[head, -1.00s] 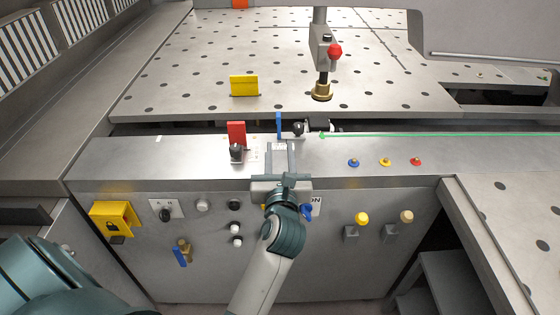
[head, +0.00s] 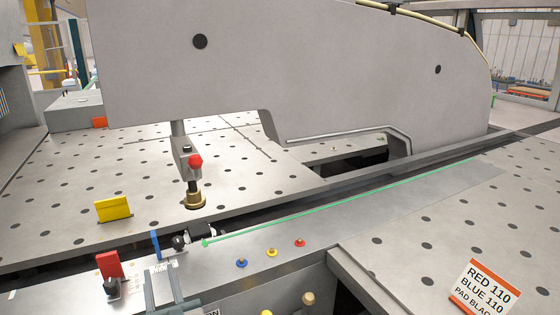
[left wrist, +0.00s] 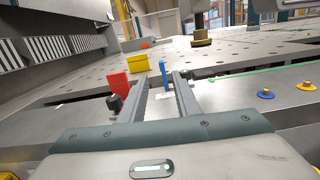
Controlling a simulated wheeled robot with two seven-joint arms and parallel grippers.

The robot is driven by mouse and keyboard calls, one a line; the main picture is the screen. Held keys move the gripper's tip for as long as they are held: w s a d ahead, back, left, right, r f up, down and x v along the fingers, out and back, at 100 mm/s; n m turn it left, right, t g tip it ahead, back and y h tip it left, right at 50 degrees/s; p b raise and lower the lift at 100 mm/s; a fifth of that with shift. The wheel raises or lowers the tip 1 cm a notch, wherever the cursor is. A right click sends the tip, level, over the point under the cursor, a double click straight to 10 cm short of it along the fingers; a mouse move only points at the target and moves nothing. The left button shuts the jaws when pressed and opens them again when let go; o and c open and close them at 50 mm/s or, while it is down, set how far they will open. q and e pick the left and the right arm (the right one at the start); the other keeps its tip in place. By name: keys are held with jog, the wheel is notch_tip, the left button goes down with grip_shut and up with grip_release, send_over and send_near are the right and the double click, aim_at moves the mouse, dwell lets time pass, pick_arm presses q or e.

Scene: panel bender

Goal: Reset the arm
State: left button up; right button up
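My left gripper (head: 163,270) is at the front ledge, low in the head view. A grey post arm with a red ball knob (head: 195,161) and a brass foot (head: 194,199) stands over the holed table. A black ball knob (head: 179,241) and a blue upright tab (head: 155,244) are just beyond the fingertips; the tab also shows in the left wrist view (left wrist: 164,74). My right gripper is out of view.
A red plate (head: 109,265) and a yellow block (head: 114,209) stand left. Blue (head: 241,263), yellow (head: 272,252) and red (head: 300,242) buttons sit right on the ledge. A green line (head: 330,204) runs along it. A card (head: 485,288) reads RED 110, BLUE 110. A large grey beam (head: 290,70) spans above.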

pick_arm(q)
jog(key=s+d+r+m+t+h, duration=0.5)
jog(key=d+r+m+t+h, duration=0.35)
jog(key=m, duration=0.85)
jog(key=s+d+f+m+g+h, duration=0.35)
jog(key=d+f+m+h, duration=0.3)
jog(key=m, duration=0.35)
jog(key=s+d+f+m+g+h, duration=0.2)
jog(key=d+f+m+g+h, duration=0.4)
jog(key=m, duration=0.3)
jog(key=s+a+f+m+g+y, duration=0.1)
jog(key=s+f+m+g+y, duration=0.25)
jog(key=f, duration=0.55)
jog(key=s+a+f+m+g+y, duration=0.25)
jog(key=s+f, duration=0.25)
jog(key=f, duration=0.4)
jog(key=s+a+f+m+g+y, duration=0.2)
jog(key=s+a+f+g+y, duration=0.4)
jog(key=s+a, duration=0.45)
notch_tip(320, 180, down, 26)
jog(key=w+d+h, duration=0.1)
jog(key=d, duration=0.1)
jog(key=s+f, duration=0.6)
jog(key=f, duration=0.3)
jog(key=s+a+f, duration=0.1)
jog(key=s+f, duration=0.5)
jog(key=f, duration=0.4)
jog(key=shift+s+a, duration=0.15)
jog(key=shift+s, duration=0.05)
